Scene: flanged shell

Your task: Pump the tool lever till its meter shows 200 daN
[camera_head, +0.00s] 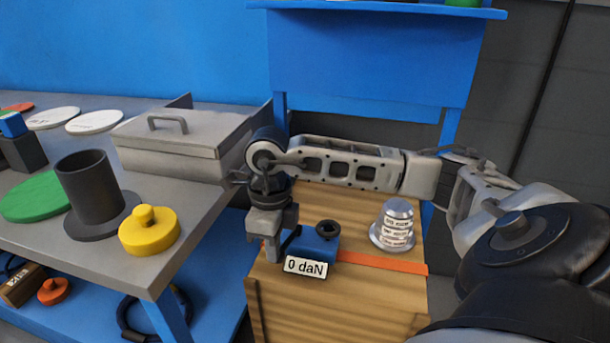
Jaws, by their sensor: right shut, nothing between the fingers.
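The tool is a small blue block (315,245) with a dark round knob on top, on a wooden crate. Its white meter label (305,267) reads 0 daN. A dark bar, perhaps the lever, shows at the block's left side, partly behind my gripper. My right gripper (268,250) points down just left of the blue block, shut with nothing in it; I cannot tell whether it touches the tool. My left gripper is not in view.
A silver flanged shell (397,226) stands on the wooden crate (345,290), behind an orange strip (375,262). The grey bench (60,245) at left holds a yellow knobbed lid (149,231), a dark flanged cylinder (92,190) and a grey lidded box (180,145).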

